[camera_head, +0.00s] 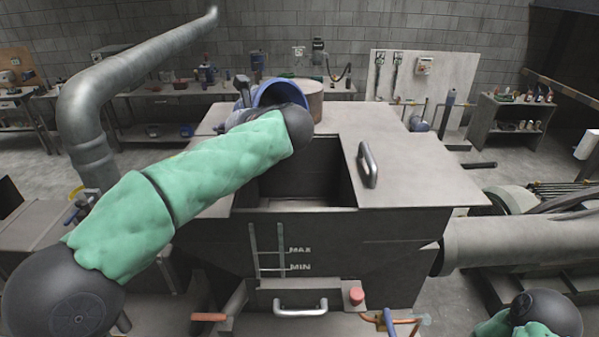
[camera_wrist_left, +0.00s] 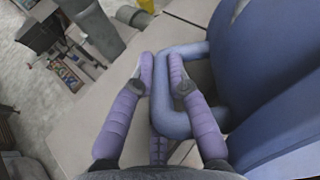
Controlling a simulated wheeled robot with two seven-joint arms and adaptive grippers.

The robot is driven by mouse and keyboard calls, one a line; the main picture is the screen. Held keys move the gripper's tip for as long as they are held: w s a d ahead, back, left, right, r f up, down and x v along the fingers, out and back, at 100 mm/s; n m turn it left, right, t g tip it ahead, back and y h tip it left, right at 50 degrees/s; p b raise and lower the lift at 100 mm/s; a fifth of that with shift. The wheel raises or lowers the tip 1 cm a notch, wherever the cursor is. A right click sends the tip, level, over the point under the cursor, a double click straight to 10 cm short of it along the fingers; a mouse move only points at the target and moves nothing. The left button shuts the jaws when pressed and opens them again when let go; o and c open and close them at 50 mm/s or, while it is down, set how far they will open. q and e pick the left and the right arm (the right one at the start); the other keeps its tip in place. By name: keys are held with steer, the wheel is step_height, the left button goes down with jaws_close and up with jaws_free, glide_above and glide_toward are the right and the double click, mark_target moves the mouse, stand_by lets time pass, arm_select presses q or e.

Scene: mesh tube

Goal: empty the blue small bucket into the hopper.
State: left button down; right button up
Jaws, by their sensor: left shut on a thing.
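The blue small bucket (camera_head: 281,92) is above the back left part of the hopper's top in the head view, partly hidden behind my left arm. It looks tilted; its round rim shows, but its contents cannot be seen. My left gripper, mostly hidden in the head view, has its purple fingers (camera_wrist_left: 161,75) shut around the bucket's blue handle (camera_wrist_left: 181,122) in the left wrist view. The bucket's wall (camera_wrist_left: 275,65) fills the right of that view. The hopper (camera_head: 405,170) has a dark rectangular opening, in front of and below the bucket. My right gripper is out of view.
A metal lid handle (camera_head: 367,164) stands right of the opening. A brownish drum (camera_head: 309,99) is just behind the bucket. A grey pipe (camera_head: 85,120) rises at left, and a wide tube (camera_head: 500,243) leaves the hopper at right. Workbenches line the back wall.

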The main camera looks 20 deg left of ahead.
arm_select(q)
steer(key=shift+s+d+b, duration=0.1)
steer(key=shift+b, duration=0.6)
steer(key=shift+s+d+n+t+y+b, duration=0.3)
steer(key=shift+d+t+y+b, duration=0.2)
steer(key=shift+d+y+b, duration=0.25)
steer(key=shift+r, duration=0.15)
steer(key=shift+w+a+r+n+p, duration=0.1)
steer(key=shift+a+n+p, duration=0.05)
steer(key=shift+n+p, duration=0.25)
steer(key=shift+s+d+n+y+b, duration=0.25)
steer(key=shift+n+b, duration=0.25)
steer(key=shift+n, duration=0.2)
steer(key=shift+s+d, duration=0.1)
